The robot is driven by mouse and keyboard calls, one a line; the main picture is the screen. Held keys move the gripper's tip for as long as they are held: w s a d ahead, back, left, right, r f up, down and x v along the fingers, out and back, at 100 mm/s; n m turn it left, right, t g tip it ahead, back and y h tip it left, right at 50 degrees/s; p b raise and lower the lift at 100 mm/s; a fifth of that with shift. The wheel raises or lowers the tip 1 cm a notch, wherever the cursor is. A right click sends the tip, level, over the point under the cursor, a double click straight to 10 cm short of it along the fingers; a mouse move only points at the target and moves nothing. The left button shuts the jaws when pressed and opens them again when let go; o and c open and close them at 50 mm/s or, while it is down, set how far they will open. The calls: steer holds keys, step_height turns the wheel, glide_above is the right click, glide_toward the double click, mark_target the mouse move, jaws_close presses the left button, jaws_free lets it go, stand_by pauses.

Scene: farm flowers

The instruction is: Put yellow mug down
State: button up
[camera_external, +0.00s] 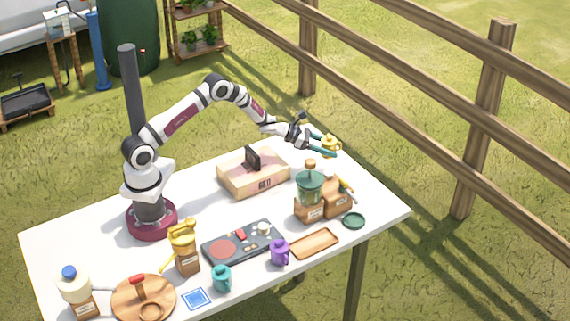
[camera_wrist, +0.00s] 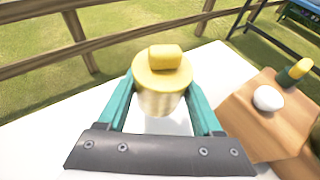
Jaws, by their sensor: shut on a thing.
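The yellow mug (camera_external: 331,142) is between the teal fingers of my gripper (camera_external: 325,146), over the far right part of the white table in the external view. In the wrist view the mug (camera_wrist: 160,92) sits between both fingers (camera_wrist: 162,95), with its yellow handle pointing away from the gripper's palm. My gripper is shut on it. White tabletop shows below the mug in the wrist view; whether its base touches the table I cannot tell. A purple mug (camera_external: 280,252) and a teal mug (camera_external: 222,278) stand near the table's front.
A wooden box (camera_external: 253,176) stands left of my gripper. A green-topped grinder (camera_external: 310,188) and a wooden block (camera_external: 338,202) stand in front of it; a wooden block (camera_wrist: 265,120) shows at right in the wrist view. The white table (camera_external: 378,205) is bare at its right end.

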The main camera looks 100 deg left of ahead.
step_height(320, 180, down, 6)
steer(key=shift+f, duration=0.1)
steer(key=shift+f, duration=0.1)
steer(key=o, duration=1.5)
steer(key=s+r, duration=0.2)
steer(key=shift+s+d+r, duration=0.2)
steer(key=shift+s+r, duration=0.15)
steer(key=shift+s, duration=0.05)
step_height(320, 180, up, 6)
steer(key=shift+f, duration=0.15)
